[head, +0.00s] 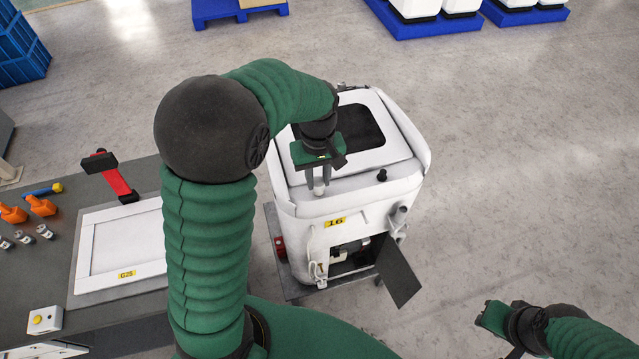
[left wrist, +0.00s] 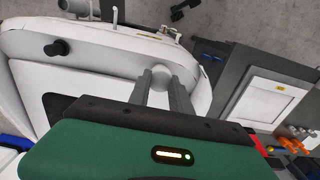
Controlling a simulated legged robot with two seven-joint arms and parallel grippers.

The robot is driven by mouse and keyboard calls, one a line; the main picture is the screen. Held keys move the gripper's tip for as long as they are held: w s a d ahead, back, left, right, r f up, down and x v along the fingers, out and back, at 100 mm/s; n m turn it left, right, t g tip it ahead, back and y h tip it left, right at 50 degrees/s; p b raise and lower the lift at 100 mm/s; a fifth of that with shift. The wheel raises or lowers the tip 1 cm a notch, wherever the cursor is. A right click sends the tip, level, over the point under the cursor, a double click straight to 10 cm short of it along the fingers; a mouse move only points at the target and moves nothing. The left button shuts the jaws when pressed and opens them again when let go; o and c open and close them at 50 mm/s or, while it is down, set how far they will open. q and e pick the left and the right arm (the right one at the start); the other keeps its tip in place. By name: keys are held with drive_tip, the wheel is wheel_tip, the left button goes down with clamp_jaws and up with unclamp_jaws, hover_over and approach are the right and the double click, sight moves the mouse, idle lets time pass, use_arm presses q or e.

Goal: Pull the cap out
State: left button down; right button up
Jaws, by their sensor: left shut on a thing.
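The white machine (head: 345,208) labelled 16 stands right of the table, and it fills the upper left of the left wrist view (left wrist: 110,52). My left gripper (head: 318,186) points down over the machine's front left top edge. It is shut on a small pale round cap (left wrist: 161,74), which shows between the fingertips in the left wrist view. Whether the cap is still seated or clear of the machine I cannot tell. A black knob (head: 382,175) stands on the top right of it. My right gripper (head: 492,318) is at the lower right, away from the machine; its fingers are not clear.
A dark flap (head: 399,274) hangs open at the machine's lower front. The grey table (head: 60,255) at left holds a white panel (head: 122,245) labelled G25, a red-handled tool (head: 112,176) and orange tools (head: 40,205). The floor right of the machine is clear.

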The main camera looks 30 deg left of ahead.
sight(318, 181)
use_arm(q)
drive_tip(key=shift+r+p, duration=2.75)
drive_tip(key=shift+r, duration=0.2)
